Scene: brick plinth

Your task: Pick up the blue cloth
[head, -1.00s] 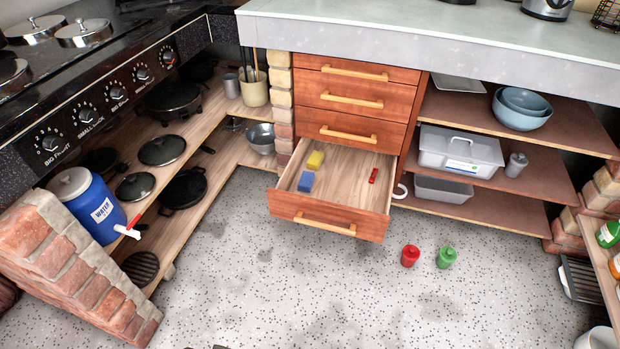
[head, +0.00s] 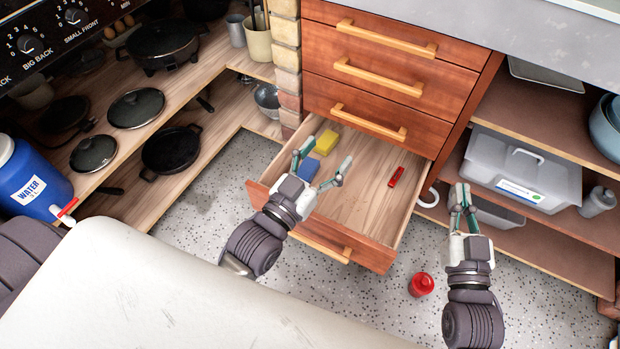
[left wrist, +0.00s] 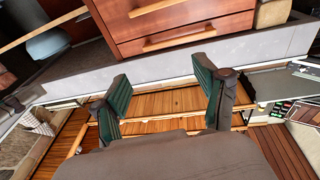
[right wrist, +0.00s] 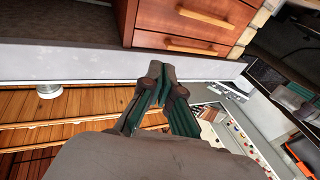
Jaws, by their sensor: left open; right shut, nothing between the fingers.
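The blue cloth (head: 307,167) lies as a small folded blue block in the open bottom drawer (head: 385,256), near its left side. In the head view my left gripper (head: 327,152) is open, its two fingers spread over the drawer with the cloth showing between them. I cannot tell how high above it they are. The wrist shows in front of the cloth. The left wrist view shows the fingers (left wrist: 160,85) apart and empty. My right gripper (head: 461,190) is shut and empty, right of the drawer. Neither wrist view shows the cloth.
A yellow sponge-like block (head: 327,142) lies just behind the cloth, and a red object (head: 396,176) lies at the drawer's right. Closed drawers (head: 385,85) stand above. A red bottle (head: 421,284) stands on the floor. Shelves with a grey bin (head: 521,172) are at right.

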